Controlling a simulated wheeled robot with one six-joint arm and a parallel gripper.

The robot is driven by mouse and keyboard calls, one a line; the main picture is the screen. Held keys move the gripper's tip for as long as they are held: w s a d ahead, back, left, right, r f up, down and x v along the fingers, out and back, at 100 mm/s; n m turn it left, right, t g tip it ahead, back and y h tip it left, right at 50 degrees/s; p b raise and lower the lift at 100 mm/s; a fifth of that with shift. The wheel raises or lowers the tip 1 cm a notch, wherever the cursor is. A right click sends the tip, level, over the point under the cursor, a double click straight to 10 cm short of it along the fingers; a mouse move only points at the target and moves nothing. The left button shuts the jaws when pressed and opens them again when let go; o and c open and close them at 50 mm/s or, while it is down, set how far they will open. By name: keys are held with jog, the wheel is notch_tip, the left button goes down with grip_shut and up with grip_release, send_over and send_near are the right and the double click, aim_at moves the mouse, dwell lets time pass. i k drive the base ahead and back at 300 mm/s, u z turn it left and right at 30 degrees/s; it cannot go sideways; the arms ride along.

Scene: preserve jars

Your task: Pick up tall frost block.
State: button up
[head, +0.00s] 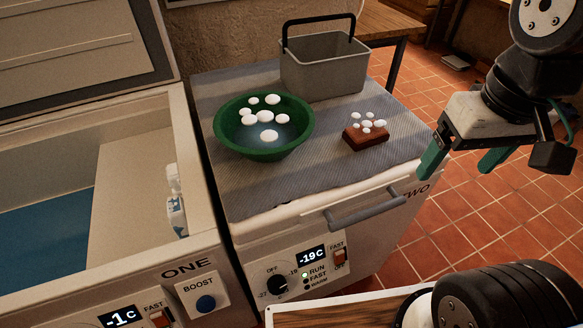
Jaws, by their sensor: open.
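A tall, narrow white piece (176,203) with pale blue marks stands against the inner right wall of the open chest freezer marked ONE. It looks like the tall frost block, but it is small here and I cannot be sure. Its lower end is near the freezer's rim. My gripper (456,172) is at the upper right, beyond the right edge of freezer TWO, over the tiled floor. Its two green fingers are apart with nothing between them. It is far from the white piece.
Freezer TWO (290,222) is closed under a grey cloth. On it stand a green bowl (262,152) with white lumps, a brown block (364,140) with white lumps, and a grey bucket (322,72) with a black handle. Freezer ONE's raised lid (85,45) is at upper left.

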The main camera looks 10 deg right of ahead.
aim_at(176, 214)
jog(key=u, duration=4.15)
jog(key=i, duration=0.95)
jog(key=z, duration=3.25)
jog(key=i, duration=0.3)
jog(key=u, duration=0.15)
